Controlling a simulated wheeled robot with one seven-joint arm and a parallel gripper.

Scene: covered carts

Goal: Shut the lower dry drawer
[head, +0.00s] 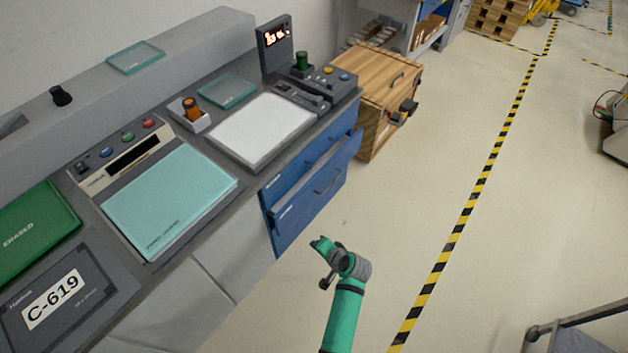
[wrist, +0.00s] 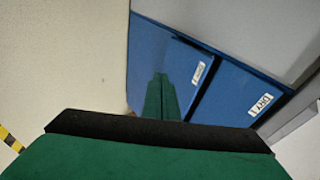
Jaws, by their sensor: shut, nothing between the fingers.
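The blue lower dry drawer (head: 300,214) is in the cabinet under the counter, with a handle and a small white label. In the head view its front stands out a little from the blue upper drawer (head: 308,158). My gripper (head: 318,243) is in front of the lower drawer, low and near its bottom edge. In the wrist view the shut, empty fingers (wrist: 160,90) point at the lower drawer's blue front (wrist: 165,50); contact cannot be told. The upper drawer (wrist: 235,90) carries a label reading like "DRY 1"; the lower label is unclear.
The grey counter (head: 258,172) above the drawers holds a white plate (head: 262,130), a teal panel (head: 170,200) and controls. A wooden crate (head: 380,88) stands just beyond the drawers. The floor to the right is clear up to a yellow-black stripe (head: 470,205).

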